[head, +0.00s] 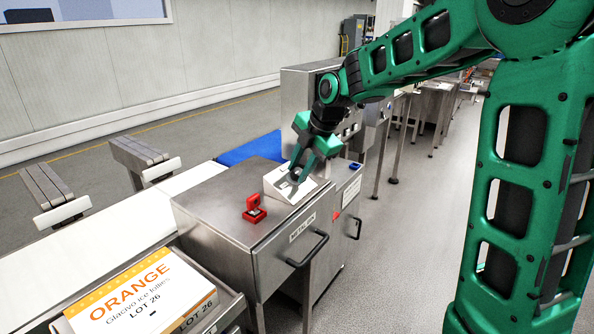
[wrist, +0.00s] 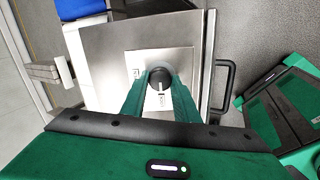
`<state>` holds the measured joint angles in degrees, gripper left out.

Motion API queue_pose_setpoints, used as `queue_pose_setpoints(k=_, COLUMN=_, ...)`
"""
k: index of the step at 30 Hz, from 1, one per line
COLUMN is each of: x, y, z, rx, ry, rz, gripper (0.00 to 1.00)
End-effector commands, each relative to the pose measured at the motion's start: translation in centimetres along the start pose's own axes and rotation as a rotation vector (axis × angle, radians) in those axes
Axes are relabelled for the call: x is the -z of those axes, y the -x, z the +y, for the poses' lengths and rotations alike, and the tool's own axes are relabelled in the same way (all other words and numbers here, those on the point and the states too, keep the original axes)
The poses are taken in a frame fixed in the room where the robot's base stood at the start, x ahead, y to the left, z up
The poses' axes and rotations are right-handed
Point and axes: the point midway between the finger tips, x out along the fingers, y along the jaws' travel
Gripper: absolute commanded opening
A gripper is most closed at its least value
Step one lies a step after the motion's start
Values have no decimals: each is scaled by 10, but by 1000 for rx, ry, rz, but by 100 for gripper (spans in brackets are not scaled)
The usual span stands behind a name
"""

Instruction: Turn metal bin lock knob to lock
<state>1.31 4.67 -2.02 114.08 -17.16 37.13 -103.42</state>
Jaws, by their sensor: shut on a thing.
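The metal bin (head: 222,222) is a steel cabinet labelled METAL BIN, with a black handle (head: 308,250). A white sloped panel (head: 278,184) stands on its top. In the wrist view the panel (wrist: 184,58) carries the black round lock knob (wrist: 160,74), with a pale mark pointing toward the bottom of the picture. A small symbol is on the panel left of the knob, too small to read. My gripper (head: 297,176) reaches down to the panel; in the wrist view its green fingers (wrist: 160,82) are shut on the knob's two sides. In the head view the fingers largely hide the knob.
A small red open box (head: 254,210) sits on the bin top, left of the panel. A small blue item (head: 354,166) is on the neighbouring cabinet. An orange-labelled lolly carton (head: 140,298) is at front left. Grey floor lies open to the right.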

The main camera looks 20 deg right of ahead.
Motion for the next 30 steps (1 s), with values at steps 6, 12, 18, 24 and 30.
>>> queue_pose_setpoints(k=6, x=1, y=0, z=-1, rx=3, ry=1, rz=3, gripper=46)
queue_pose_setpoints(k=12, x=1, y=0, z=0, rx=2, ry=0, rz=1, gripper=46)
queue_pose_setpoints(k=18, x=0, y=11, z=0, rx=0, ry=0, rz=1, gripper=46)
queue_pose_setpoints(k=24, x=0, y=46, z=0, rx=-1, ry=-2, rz=-1, gripper=46)
queue_pose_setpoints(k=30, x=0, y=81, z=0, rx=0, ry=1, rz=0, gripper=46)
